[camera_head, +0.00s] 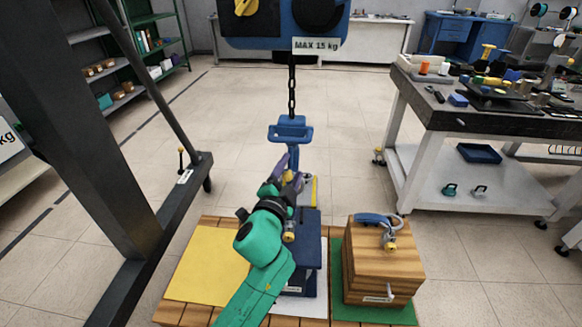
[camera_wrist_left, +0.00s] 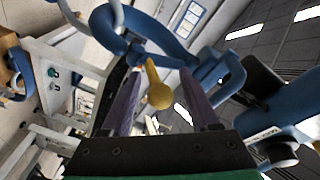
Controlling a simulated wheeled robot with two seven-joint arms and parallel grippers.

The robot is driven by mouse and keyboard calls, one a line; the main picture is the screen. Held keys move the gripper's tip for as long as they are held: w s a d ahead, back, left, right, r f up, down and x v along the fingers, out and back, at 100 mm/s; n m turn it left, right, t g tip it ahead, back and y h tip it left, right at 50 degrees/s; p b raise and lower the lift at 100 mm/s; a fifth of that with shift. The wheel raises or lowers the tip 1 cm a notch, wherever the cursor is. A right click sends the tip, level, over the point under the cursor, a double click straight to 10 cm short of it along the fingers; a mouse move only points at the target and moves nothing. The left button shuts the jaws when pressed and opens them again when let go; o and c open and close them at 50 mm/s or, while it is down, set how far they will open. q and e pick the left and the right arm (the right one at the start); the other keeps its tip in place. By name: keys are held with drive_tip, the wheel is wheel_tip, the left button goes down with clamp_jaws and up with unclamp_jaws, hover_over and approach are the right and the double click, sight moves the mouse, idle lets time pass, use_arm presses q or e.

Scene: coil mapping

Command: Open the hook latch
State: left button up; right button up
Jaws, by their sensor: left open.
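A blue hook block (camera_head: 290,132) hangs on a chain in the head view. My left gripper (camera_head: 286,172) is just below it and hides much of the hook there. In the left wrist view, the thick blue hook (camera_wrist_left: 172,42) curves in front of my open purple fingers (camera_wrist_left: 155,102). A brass-coloured latch lever with a round knob (camera_wrist_left: 159,96) points back between the fingers, with a visible gap on each side. I cannot tell whether the latch is open. My right gripper is not in view.
Below stands a blue weight (camera_head: 309,225) on a wooden platform (camera_head: 198,313). A wooden block with a blue hook-like fitting (camera_head: 370,262) stands on a green mat to its right; a yellow mat (camera_head: 208,265) lies left. A dark frame (camera_head: 75,120) rises at left.

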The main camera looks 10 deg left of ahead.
use_arm(q)
drive_tip(key=shift+w+d, duration=0.1)
drive_tip(key=shift+w, duration=0.4)
clamp_jaws()
idle(1.1)
